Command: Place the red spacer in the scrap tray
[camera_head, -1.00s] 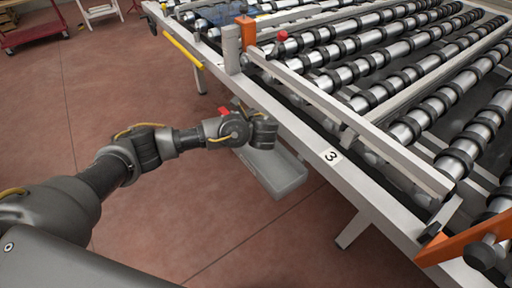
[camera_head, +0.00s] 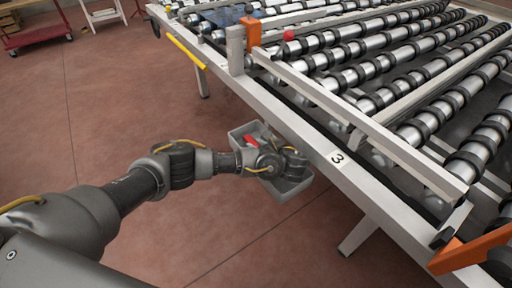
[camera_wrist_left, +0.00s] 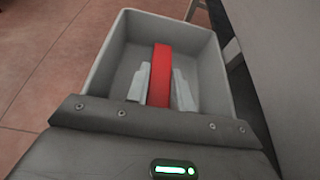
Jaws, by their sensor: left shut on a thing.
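The red spacer (camera_head: 252,140) is a flat red bar held by my left gripper (camera_head: 258,148). In the left wrist view the spacer (camera_wrist_left: 161,70) stands out between the two pale fingers of the left gripper (camera_wrist_left: 160,92), which is shut on it. The scrap tray (camera_head: 291,194) is a grey open box at the side of the roller table. In the left wrist view the tray (camera_wrist_left: 103,55) lies behind and around the spacer, and its visible floor looks empty. Its near part is hidden by my wrist. My right gripper is not in view.
The roller table's white frame (camera_head: 375,195) runs along the tray's right side, with a "3" label on it. A yellow bar (camera_head: 187,51) and an orange post (camera_head: 250,30) are farther along. The red floor left of the tray is clear.

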